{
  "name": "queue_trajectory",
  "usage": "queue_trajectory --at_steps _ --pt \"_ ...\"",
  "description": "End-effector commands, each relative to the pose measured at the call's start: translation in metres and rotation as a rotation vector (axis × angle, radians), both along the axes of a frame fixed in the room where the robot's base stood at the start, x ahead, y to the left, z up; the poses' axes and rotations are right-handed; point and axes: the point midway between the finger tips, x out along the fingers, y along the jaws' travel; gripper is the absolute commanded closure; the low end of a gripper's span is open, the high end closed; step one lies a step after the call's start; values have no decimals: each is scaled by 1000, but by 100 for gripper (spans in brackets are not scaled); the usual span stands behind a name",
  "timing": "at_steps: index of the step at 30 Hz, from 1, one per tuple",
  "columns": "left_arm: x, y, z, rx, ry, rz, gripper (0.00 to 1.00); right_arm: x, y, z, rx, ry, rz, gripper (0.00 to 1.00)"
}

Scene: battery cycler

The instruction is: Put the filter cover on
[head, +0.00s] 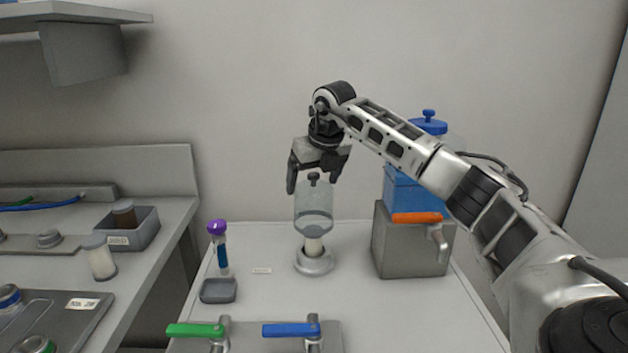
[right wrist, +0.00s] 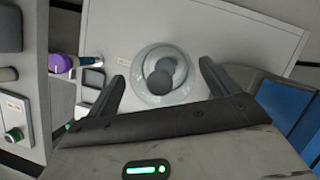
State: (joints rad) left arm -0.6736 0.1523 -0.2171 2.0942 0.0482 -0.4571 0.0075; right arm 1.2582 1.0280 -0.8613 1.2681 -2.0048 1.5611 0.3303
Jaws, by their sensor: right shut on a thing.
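The filter cover (head: 314,208) is a clear, bottle-like dome with a dark knob on top. It is upright over the pale filter post (head: 313,246) on a round white base (head: 314,263). Its lower edge is above the base; I cannot tell whether the post's top is inside it. My right gripper (head: 317,183) points down at the cover's top, shut on it, with one finger on each side of the knob. In the right wrist view, the knob (right wrist: 166,77) shows between the spread fingers (right wrist: 163,85), with the base beneath; finger contact is unclear. My left gripper is out of view.
A grey block (head: 400,245) with an orange-handled tap and blue container stands right of the base. A purple-capped tube (head: 217,229) stands left. Green (head: 195,329) and blue (head: 291,329) handled valves are in front. Free bench top lies around the base.

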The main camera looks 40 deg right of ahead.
Motion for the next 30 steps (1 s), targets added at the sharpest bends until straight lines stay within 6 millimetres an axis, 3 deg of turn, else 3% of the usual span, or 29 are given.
queue_trajectory --at_steps 11,30 --pt "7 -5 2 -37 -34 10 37 0 0 -33 -1 1 0 54" --pt "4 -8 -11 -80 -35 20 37 0 0 -82 -1 0 0 54"
